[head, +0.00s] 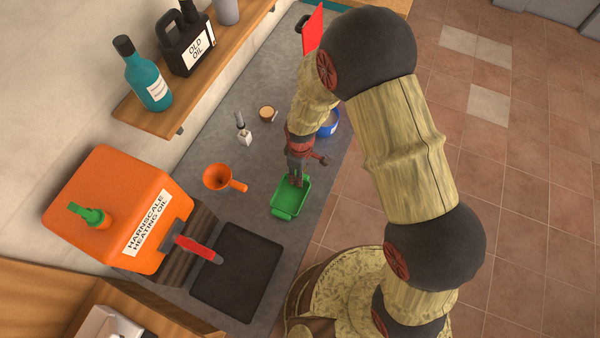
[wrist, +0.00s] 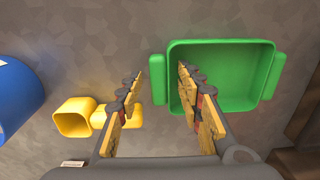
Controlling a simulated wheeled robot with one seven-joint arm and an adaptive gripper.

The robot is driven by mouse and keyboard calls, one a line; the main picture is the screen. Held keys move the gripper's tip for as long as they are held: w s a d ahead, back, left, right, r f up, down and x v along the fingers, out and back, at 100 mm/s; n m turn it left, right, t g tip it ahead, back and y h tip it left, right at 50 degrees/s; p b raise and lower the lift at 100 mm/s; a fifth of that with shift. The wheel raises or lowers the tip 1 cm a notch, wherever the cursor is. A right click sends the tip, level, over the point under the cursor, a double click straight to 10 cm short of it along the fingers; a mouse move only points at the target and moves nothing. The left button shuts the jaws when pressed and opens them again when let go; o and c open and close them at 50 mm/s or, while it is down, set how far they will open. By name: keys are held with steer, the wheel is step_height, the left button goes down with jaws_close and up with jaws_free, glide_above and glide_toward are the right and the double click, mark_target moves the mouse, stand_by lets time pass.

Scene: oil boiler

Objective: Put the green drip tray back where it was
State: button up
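The green drip tray (head: 285,213) lies on the grey worktop, between the dark square mat and my arm. In the wrist view the tray (wrist: 262,75) is upright, looks empty, and has a handle on each short side. My gripper (head: 297,184) points down at the tray's far end. In the wrist view my gripper (wrist: 160,73) is open, one finger over the tray's inside and the other outside, with the near handle between them. I cannot tell whether either finger touches the tray.
The dark mat (head: 237,271) lies beside an orange oil tank (head: 110,205) with a red-handled lever (head: 198,248). A yellow scoop (wrist: 74,118) lies close to my gripper.

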step_height(320, 180, up, 12)
steer(key=p, duration=0.2)
steer(key=shift+r, duration=0.2)
stand_by(0.3)
steer(key=s+d+r+m+t, duration=0.1)
steer(key=d+r+m, duration=0.3)
steer(key=r, duration=0.6)
steer(key=s+d+r+m+t, duration=0.1)
steer(key=d+r+m+t, duration=0.1)
steer(key=d+r, duration=0.55)
steer(key=s+d+r+m+t, duration=0.2)
steer(key=s+d+r+m, duration=0.5)
steer(key=s+r, duration=0.6)
steer(key=shift+d+r+m+t, duration=0.3)
steer(key=shift+d+t, duration=0.1)
steer(key=shift+d, duration=0.2)
